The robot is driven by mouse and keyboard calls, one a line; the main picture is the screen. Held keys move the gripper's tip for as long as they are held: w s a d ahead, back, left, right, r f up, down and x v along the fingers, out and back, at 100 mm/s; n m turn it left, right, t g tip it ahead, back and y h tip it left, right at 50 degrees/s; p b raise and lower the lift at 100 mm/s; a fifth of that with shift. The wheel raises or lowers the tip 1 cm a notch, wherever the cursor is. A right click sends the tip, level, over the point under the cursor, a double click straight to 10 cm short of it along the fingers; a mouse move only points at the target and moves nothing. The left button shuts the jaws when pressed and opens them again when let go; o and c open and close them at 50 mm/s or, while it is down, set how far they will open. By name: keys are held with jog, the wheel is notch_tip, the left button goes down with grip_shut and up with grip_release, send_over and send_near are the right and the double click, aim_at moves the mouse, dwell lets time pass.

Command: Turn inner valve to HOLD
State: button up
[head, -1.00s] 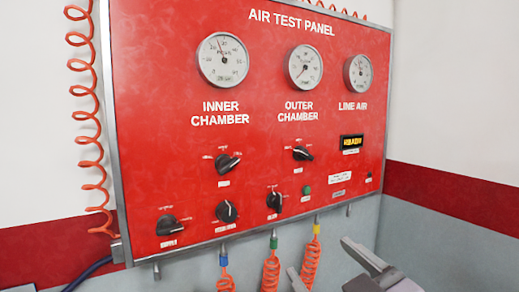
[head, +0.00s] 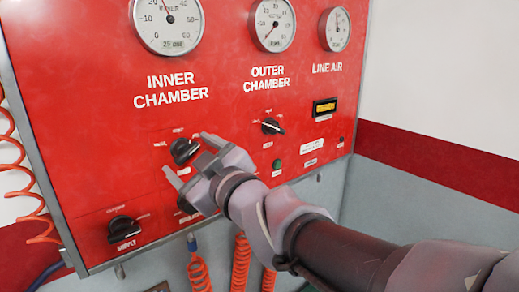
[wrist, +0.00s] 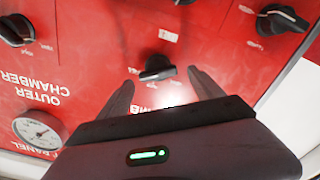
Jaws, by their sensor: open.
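The inner valve (head: 184,149) is a black pointer knob under the INNER CHAMBER lettering on the red panel. Small labels around it are too small to read, so its setting cannot be told. My gripper (head: 187,153) is open, with one finger above right and one below left of this knob. In the wrist view, which sees the panel upside down, the inner valve (wrist: 157,68) sits between the two spread fingertips of my gripper (wrist: 160,77). Whether the fingers touch it cannot be told.
The outer chamber knob (head: 272,126) is to the right and the supply knob (head: 124,229) at lower left. Another knob below the inner valve is partly hidden by my gripper. Orange coiled hoses (head: 199,275) hang below the panel. Gauges (head: 169,22) line the top.

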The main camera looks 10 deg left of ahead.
jog(key=shift+x, duration=1)
jog(key=shift+s+d, duration=0.1)
jog(key=shift+d, duration=0.15)
jog(key=shift+c, duration=0.5)
jog(key=shift+f, duration=0.1)
jog(key=c, duration=1.3)
